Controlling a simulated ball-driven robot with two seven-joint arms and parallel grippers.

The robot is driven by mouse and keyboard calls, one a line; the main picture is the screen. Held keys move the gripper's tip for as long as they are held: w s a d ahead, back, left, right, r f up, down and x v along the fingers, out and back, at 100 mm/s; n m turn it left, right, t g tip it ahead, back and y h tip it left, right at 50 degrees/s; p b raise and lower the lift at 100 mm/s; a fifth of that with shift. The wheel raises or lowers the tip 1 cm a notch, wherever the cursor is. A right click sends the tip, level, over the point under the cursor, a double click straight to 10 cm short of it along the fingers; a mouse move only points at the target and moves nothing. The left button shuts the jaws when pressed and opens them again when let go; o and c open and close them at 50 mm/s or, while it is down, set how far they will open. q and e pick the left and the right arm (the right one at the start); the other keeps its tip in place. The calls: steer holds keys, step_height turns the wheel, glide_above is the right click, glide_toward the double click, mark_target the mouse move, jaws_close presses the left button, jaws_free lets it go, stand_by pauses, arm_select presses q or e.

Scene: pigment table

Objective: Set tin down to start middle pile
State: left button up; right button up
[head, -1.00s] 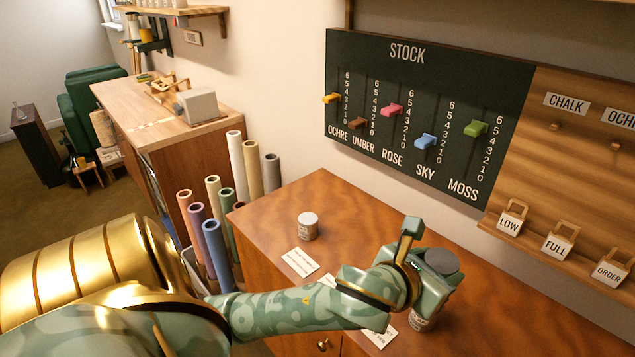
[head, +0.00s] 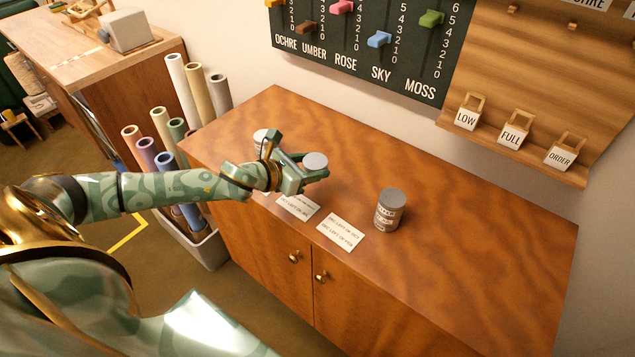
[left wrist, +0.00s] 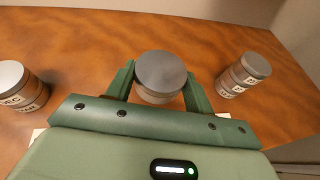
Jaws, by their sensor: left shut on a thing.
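My left gripper (head: 303,173) is shut on a grey-lidded tin (head: 316,160). In the left wrist view the held tin (left wrist: 160,76) sits upright between both fingers. It is over the middle part of the cabinet top, behind a white card (head: 297,207); whether its base touches the wood is hidden. A tin (head: 261,136) stands to the left, partly covered by the gripper. To the right stands a tall grey-lidded tin or stack (head: 389,211) with more than one label band. Two tins also flank the gripper in the left wrist view. My right gripper is out of view.
The brown cabinet top (head: 480,250) is clear to the right. Another white card (head: 341,232) lies near the front edge. Rolled tubes (head: 183,90) stand in a bin at the left. The stock board (head: 360,40) and wooden tag board (head: 540,70) hang behind.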

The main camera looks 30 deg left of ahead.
arm_select(q)
steer(key=b, duration=0.2)
glide_above(316, 186)
step_height(316, 186, down, 5)
steer(key=shift+r, duration=0.1)
step_height(316, 186, down, 4)
steer(key=shift+r+b, duration=0.25)
steer(key=shift+b, duration=0.3)
steer(key=shift+r, duration=0.1)
steer(key=o, duration=0.6)
steer(key=shift+f, duration=0.25)
steer(key=shift+c, duration=0.2)
steer(key=o, duration=0.4)
steer(key=shift+r, duration=0.1)
